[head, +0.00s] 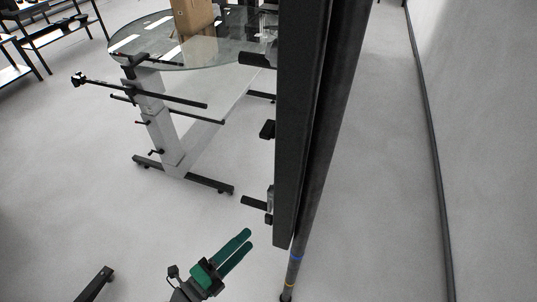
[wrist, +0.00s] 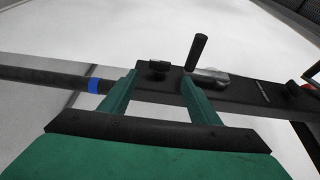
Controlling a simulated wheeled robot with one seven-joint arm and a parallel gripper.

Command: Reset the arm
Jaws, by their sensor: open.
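My gripper (head: 242,245) shows at the bottom of the head view, green, with its two fingers apart and pointing up and to the right. Nothing is between the fingers there. In the wrist view my gripper (wrist: 155,88) has its green fingers spread, with a dark bar passing across behind the fingertips. I cannot tell how close the fingertips are to that bar.
A round glass table (head: 150,47) on a grey stand carries a cardboard box (head: 193,14) at the back. A tall dark panel (head: 298,120) and a pole (head: 293,270) with coloured bands stand right of my gripper.

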